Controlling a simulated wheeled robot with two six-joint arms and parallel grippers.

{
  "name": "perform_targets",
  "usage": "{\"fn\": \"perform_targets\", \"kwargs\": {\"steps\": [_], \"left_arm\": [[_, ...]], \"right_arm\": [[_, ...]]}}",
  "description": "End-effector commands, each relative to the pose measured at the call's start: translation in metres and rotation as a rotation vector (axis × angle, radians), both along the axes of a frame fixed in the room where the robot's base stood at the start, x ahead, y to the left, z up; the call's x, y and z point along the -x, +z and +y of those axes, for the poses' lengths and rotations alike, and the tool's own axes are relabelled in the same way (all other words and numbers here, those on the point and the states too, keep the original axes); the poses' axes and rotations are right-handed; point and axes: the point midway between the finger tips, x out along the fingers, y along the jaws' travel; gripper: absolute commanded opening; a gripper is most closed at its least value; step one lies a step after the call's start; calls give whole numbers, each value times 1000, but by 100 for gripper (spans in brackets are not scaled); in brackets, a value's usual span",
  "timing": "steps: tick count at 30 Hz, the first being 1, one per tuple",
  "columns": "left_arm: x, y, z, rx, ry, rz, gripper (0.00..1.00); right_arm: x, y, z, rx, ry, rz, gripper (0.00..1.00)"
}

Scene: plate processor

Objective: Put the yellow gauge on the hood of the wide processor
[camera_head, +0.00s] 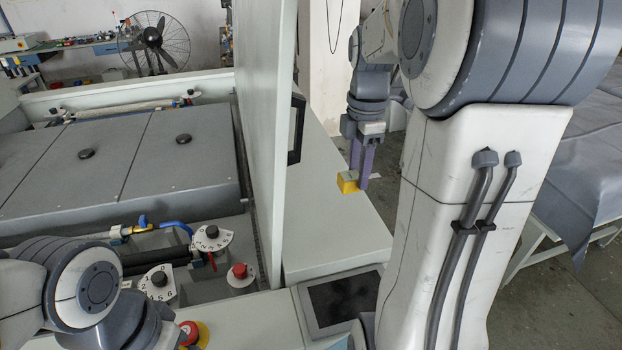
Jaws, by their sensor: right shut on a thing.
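The yellow gauge (347,182) is a small yellow block between the fingertips of my right gripper (359,184). The gripper points down and is shut on the gauge, above the light flat surface right of the upright panel. Whether the gauge touches that surface is hard to tell. The wide processor's hood (75,180) is the large grey cover on the left, with seams and round black knobs. The tall panel stands between the hood and the gauge. My left arm shows at the lower left, but its gripper is not in view.
The tall pale panel (262,110) rises between the hood and the right-hand surface (325,235). Dial knobs (211,233), a red button (240,272) and hoses lie in front of the hood. A dark screen (342,300) sits at the bottom. A fan (155,40) stands behind.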

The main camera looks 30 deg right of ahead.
Motion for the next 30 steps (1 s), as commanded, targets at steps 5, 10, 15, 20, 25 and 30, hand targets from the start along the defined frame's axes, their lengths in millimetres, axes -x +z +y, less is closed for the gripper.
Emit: {"fn": "perform_targets", "kwargs": {"steps": [5,10,15,20,25,30], "left_arm": [[0,18,0,0,0,0,100],[0,33,0,0,-3,0,100],[0,43,0,0,-5,0,100],[0,46,0,0,-6,-1,100],[0,59,0,0,-7,-1,100],[0,62,0,0,-8,-1,100]], "right_arm": [[-34,-18,1,-3,-1,7,0],[-72,-41,4,-2,-3,6,0],[-100,-59,7,-1,-3,3,0],[-108,-68,9,-1,-2,2,0],[-108,-91,10,-2,-2,6,0],[-108,-106,10,0,-2,0,0]]}}
